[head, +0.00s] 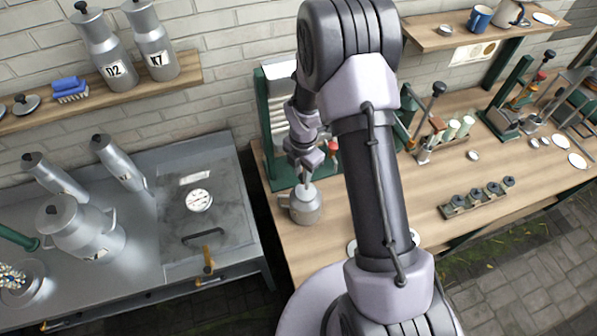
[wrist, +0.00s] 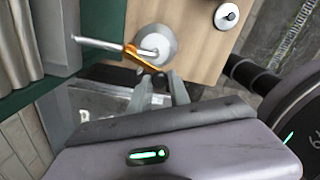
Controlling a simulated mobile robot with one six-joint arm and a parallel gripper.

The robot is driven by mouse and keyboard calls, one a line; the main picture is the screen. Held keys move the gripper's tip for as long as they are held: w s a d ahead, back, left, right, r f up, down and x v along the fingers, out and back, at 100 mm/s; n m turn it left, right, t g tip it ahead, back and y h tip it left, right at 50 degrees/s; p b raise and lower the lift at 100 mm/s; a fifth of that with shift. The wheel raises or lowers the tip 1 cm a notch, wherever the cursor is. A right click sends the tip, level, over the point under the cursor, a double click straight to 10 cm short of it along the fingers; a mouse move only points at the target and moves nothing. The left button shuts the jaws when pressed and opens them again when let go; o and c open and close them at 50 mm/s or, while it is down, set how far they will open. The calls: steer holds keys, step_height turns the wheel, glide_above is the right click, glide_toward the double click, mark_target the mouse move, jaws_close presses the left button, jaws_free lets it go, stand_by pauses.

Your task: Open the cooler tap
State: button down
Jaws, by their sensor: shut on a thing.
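The cooler (head: 275,112) has white ribbed plates in a green frame and stands at the back of the wooden bench. Its ribbed side also shows at the left in the wrist view (wrist: 22,45). A grey outlet pipe (wrist: 98,44) runs out from it to the tap, whose orange lever (wrist: 142,57) lies at my fingertips. My gripper (wrist: 162,76) is shut on the lever's near end. In the head view my gripper (head: 304,180) is just above a grey jug (head: 303,208), and the tap is hidden there. The jug's round top (wrist: 155,42) is under the pipe end.
A steel tank with a gauge (head: 199,200) and a brass-handled valve (head: 208,258) stands at left, with milk cans (head: 88,228) beside it. A vial rack (head: 450,135) and a row of small jars (head: 478,198) are on the bench at right. The bench between is partly clear.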

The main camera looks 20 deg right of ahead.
steer(key=shift+s+d+n, duration=0.1)
steer(key=shift+d+n, duration=0.4)
steer(key=shift+n, duration=0.4)
steer(key=c, duration=1.2)
jaws_free()
step_height(320, 180, up, 17)
steer(key=shift+r+p, duration=0.2)
steer(key=shift+p, duration=0.1)
